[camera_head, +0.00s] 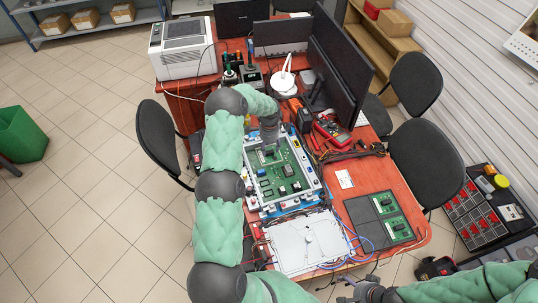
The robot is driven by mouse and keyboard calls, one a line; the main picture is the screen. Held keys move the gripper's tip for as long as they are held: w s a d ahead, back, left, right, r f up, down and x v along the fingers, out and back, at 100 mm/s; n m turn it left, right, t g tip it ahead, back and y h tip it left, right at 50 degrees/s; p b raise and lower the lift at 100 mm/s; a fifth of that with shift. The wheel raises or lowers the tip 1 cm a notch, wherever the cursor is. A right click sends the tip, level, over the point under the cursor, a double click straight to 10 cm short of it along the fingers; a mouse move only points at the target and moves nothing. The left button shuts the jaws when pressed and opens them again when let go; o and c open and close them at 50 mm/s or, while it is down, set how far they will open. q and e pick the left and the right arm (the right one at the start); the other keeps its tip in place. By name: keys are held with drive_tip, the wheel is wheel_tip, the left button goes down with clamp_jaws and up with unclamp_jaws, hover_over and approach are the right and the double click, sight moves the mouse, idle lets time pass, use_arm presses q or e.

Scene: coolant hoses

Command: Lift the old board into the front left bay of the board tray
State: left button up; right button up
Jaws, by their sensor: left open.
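My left gripper (269,143) points down at the far end of a large green circuit board (277,180), which lies in a blue and silver frame on the red table. It is open, and its fingertips are small and partly hidden. I cannot tell a separate old board from the parts under the gripper. The board tray (362,218) is dark and lies at the right of the table. Two green boards (390,204) fill its right side; its left bays, including the front left one, look empty. My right gripper (350,291) is at the bottom edge, its fingers unclear.
A pale metal cover (308,243) lies in front of the frame, with blue hoses (358,240) between it and the tray. A red multimeter (332,130), a monitor (340,65) and a white lamp (284,80) stand behind.

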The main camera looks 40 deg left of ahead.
sight(269, 152)
use_arm(q)
wheel_tip(269, 152, down, 4)
drive_tip(key=shift+w+a+f, duration=0.1)
clamp_jaws()
idle(0.5)
